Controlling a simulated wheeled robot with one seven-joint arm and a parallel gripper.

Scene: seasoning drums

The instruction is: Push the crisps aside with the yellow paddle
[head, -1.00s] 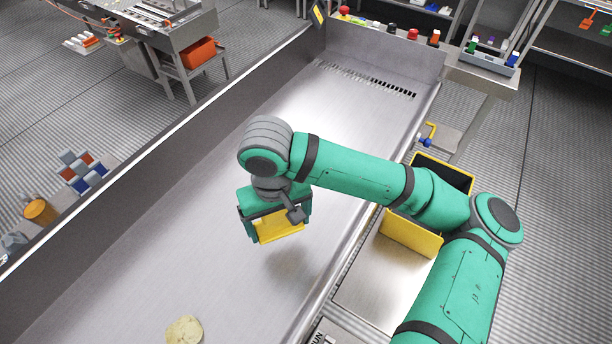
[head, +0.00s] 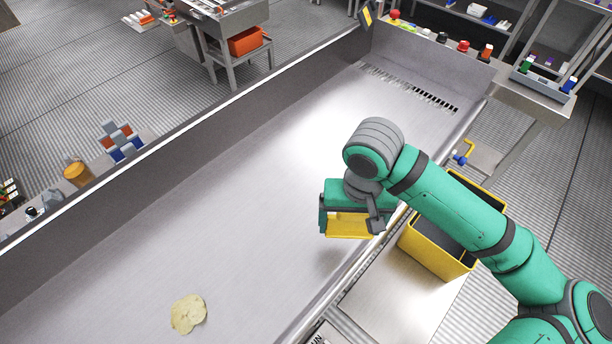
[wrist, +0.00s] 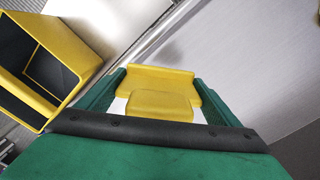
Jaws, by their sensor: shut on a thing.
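The crisps (head: 188,314) lie as a small pale yellow patch on the grey metal tray surface (head: 240,210), low in the head view. The paddle also shows between the green jaws in the wrist view (wrist: 158,80). The paddle is apart from the crisps, up and to their right. A shadow lies on the tray below it.
A yellow bin (head: 432,252) with a dark inside stands just outside the tray's right rim. A high wall (head: 180,140) runs along the tray's left side. A slotted grate (head: 410,86) is at the far end. The tray's middle is clear.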

